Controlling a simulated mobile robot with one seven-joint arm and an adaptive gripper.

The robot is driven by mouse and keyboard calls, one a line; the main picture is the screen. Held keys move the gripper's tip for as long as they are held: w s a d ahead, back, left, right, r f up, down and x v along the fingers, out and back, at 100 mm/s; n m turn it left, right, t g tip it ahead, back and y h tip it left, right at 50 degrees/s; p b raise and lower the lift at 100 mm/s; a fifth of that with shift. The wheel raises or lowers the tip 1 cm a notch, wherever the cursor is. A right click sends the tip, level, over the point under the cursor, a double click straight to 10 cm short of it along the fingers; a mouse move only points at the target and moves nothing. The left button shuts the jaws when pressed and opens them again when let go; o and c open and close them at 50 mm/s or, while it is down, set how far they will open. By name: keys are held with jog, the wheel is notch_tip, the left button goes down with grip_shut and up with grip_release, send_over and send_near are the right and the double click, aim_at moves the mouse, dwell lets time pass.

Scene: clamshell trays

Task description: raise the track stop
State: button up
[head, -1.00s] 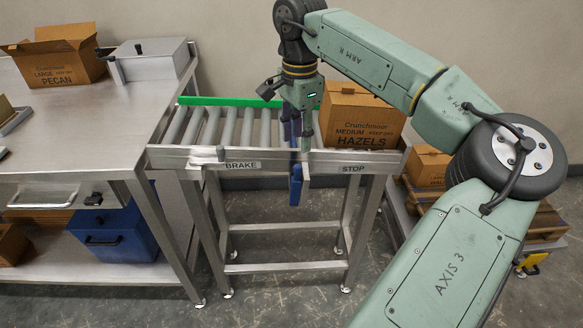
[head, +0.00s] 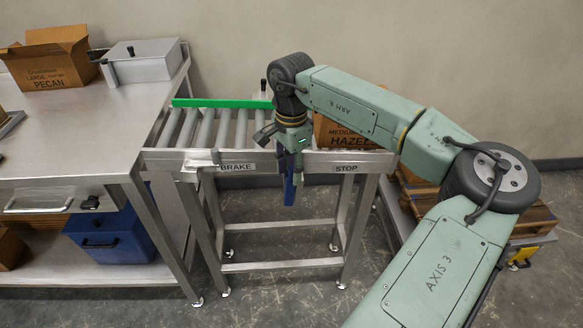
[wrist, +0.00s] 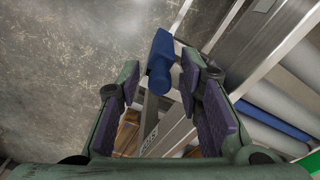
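The roller track (head: 190,163) has a BRAKE label (head: 238,168) and a STOP label (head: 346,168) on its front rail. A blue handle (head: 289,190) hangs below the front rail, between the labels. It also shows in the wrist view (wrist: 160,62), between and just beyond my fingertips. My gripper (head: 292,160) is low at the front rail, pointing down. In the wrist view my gripper (wrist: 160,78) has its purple-padded fingers apart on either side of the handle, with visible gaps. My arm hides where the handle joins the track.
A hazels carton (head: 345,136) sits on the track's right end, partly behind my arm. A steel table (head: 70,130) with a pecan carton (head: 50,62) stands left. A green strip (head: 222,103) lines the track's back.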

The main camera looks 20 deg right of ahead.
grip_shut()
dwell(0.6)
